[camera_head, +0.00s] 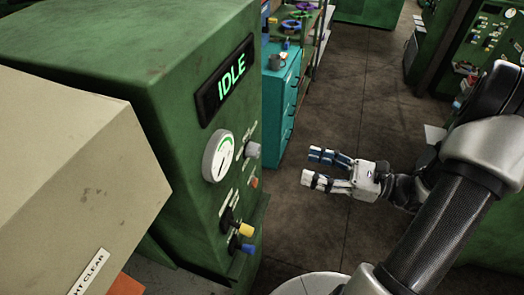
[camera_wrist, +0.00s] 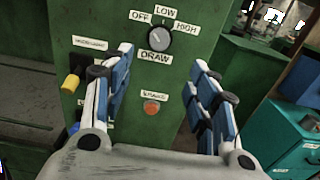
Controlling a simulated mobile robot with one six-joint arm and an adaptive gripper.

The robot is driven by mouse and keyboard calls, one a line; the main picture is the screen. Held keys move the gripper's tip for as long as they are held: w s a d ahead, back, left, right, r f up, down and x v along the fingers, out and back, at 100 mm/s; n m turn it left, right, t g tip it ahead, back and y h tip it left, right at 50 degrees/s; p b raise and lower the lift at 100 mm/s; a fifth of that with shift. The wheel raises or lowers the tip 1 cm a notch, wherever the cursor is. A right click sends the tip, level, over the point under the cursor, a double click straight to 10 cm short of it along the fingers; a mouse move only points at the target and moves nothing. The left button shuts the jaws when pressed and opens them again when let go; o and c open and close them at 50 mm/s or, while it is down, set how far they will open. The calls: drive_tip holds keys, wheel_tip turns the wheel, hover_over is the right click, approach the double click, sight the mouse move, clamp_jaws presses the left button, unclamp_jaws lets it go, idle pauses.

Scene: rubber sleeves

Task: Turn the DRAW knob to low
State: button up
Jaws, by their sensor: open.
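The DRAW knob (camera_wrist: 160,38) is a round grey knob on a green machine panel, with OFF, LOW and HIGH labels around its top and a DRAW label (camera_wrist: 155,57) below. Its pointer seems to lean up and left, toward OFF, but the mark is small. In the head view the knob (camera_head: 253,149) sticks out beside a white gauge. My gripper (camera_head: 311,168) is open and empty, in front of the panel and to the right of the knob, clearly apart from it. In the wrist view its fingers (camera_wrist: 163,60) stand apart, with the knob beyond and between them.
The green machine (camera_head: 175,130) shows an IDLE display (camera_head: 225,82) and a gauge (camera_head: 219,155). Below the knob are a red-orange button (camera_wrist: 152,109), a yellow-tipped lever (camera_head: 245,229) and a blue-tipped lever (camera_head: 245,247). A teal cabinet (camera_head: 281,95) stands behind. The floor around my gripper is clear.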

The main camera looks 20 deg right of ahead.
sight(259, 152)
drive_tip(key=x, duration=1.4)
drive_tip(key=shift+a, duration=0.1)
drive_tip(key=shift+c, duration=0.5)
drive_tip(key=c, duration=1)
